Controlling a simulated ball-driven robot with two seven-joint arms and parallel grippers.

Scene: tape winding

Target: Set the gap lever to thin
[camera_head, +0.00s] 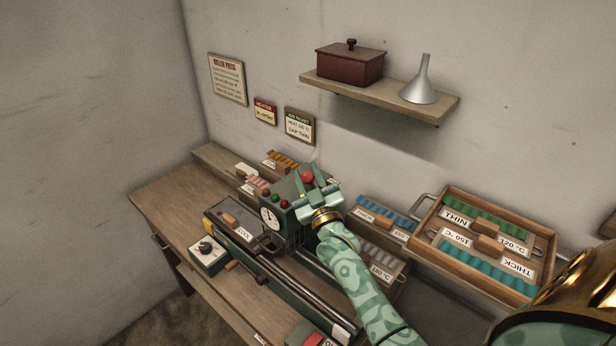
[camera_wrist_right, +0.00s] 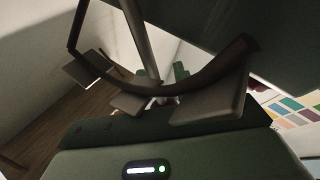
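The green roller press (camera_head: 285,212) stands on the bench, with a round dial, small coloured lamps and a red ball knob (camera_head: 307,176) at its top. My right gripper (camera_head: 313,185) is at the top of the press, its fingers apart on either side of the knob; contact is unclear. In the right wrist view a pale rod (camera_wrist_right: 140,42), apparently the gap lever, runs down to a dark curved bar (camera_wrist_right: 140,88) bearing small plates (camera_wrist_right: 210,105). Their faces are turned away, so the lever's setting cannot be read. My left gripper is out of view.
A wooden tray (camera_head: 549,231) with THIN and THICK strips stands at the right. More strip holders lie around the press. A wall shelf (camera_head: 388,98) holds a red box (camera_head: 350,66) and a funnel (camera_head: 421,85). The bench's left end (camera_head: 168,205) is clear.

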